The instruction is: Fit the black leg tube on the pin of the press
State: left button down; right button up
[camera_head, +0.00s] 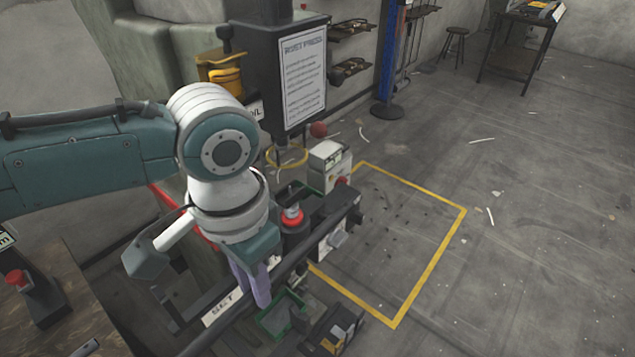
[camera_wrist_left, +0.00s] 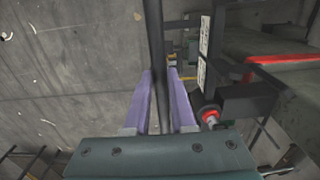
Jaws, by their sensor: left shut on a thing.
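My left gripper (camera_head: 258,288) reaches down in front of the rivet press (camera_head: 303,75), its purple fingers pointing at the floor. In the left wrist view the fingers (camera_wrist_left: 162,100) are shut on the black leg tube (camera_wrist_left: 156,45), which runs lengthwise away between them. In the head view the tube is hard to tell from the dark bars by the gripper. I cannot make out the pin of the press, nor whether the tube touches it. My right gripper is in neither view.
Green-edged bins (camera_head: 283,315) sit low at the front. A wooden table (camera_head: 75,315) is at lower left.

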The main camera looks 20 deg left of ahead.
pick_arm(q)
jog(key=w+a+b, duration=0.4)
jog(key=a, duration=0.7)
jog(key=shift+w+a+f, duration=0.25)
jog(key=shift+w+f, duration=0.05)
jog(key=shift+w, duration=0.05)
jog(key=shift+p, duration=0.55)
dwell(1.2)
jog(key=shift+f+b, duration=1.15)
jog(key=shift+f, duration=0.4)
jog(key=c, duration=0.7)
grip_release()
notch_tip(320, 180, up, 10)
jog(key=shift+p, duration=0.85)
